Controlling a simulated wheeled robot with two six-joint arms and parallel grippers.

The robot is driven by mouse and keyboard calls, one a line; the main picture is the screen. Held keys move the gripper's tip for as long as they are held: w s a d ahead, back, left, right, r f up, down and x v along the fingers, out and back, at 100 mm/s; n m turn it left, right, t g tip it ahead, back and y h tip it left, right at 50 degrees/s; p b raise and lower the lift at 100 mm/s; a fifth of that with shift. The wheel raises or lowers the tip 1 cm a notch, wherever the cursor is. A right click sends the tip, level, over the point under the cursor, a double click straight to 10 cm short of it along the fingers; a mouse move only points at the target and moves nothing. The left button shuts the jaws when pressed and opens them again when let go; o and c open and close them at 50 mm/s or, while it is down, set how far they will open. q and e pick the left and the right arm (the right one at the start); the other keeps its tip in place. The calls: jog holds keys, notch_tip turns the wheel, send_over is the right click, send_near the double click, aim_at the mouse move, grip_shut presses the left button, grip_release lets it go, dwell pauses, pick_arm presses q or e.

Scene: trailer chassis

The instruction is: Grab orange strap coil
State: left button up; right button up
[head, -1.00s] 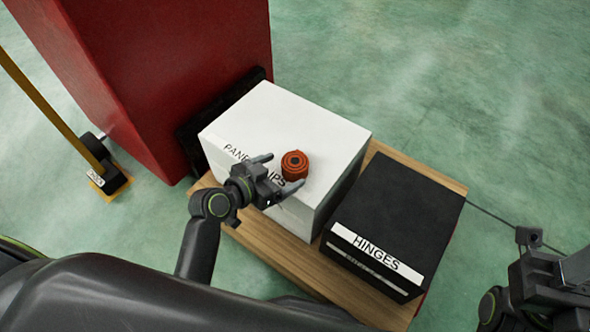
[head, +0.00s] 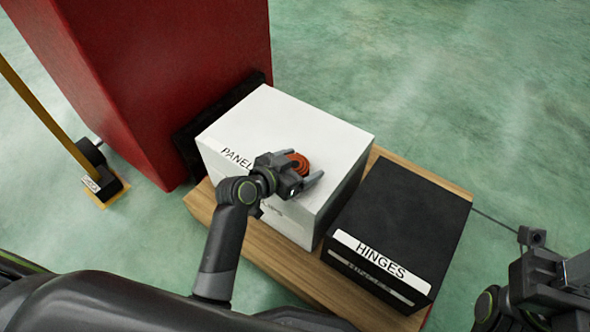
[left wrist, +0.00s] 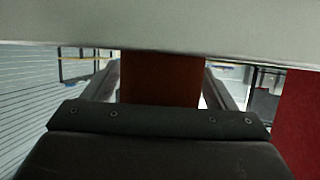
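The orange strap coil (head: 299,160) lies on top of the white box (head: 300,125) labelled as panel clips. My left gripper (head: 300,166) is over the box top with its fingers spread, one on each side of the coil. The gripper body hides the near part of the coil. In the left wrist view the coil (left wrist: 161,78) fills most of the space between the two fingers (left wrist: 161,88), with a thin gap visible by the right one. My right gripper (head: 555,270) is at the lower right, partly cut off, away from the boxes.
A black box (head: 405,215) labelled HINGES stands right of the white box. Both are on a wooden board (head: 270,245). A tall red block (head: 150,75) rises behind left, with a yellow post (head: 45,110) beside it. Green floor at the back right is open.

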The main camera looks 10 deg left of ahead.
pick_arm(q)
jog(key=c, duration=1)
jog(key=shift+o, duration=0.2)
jog(key=shift+r, duration=0.15)
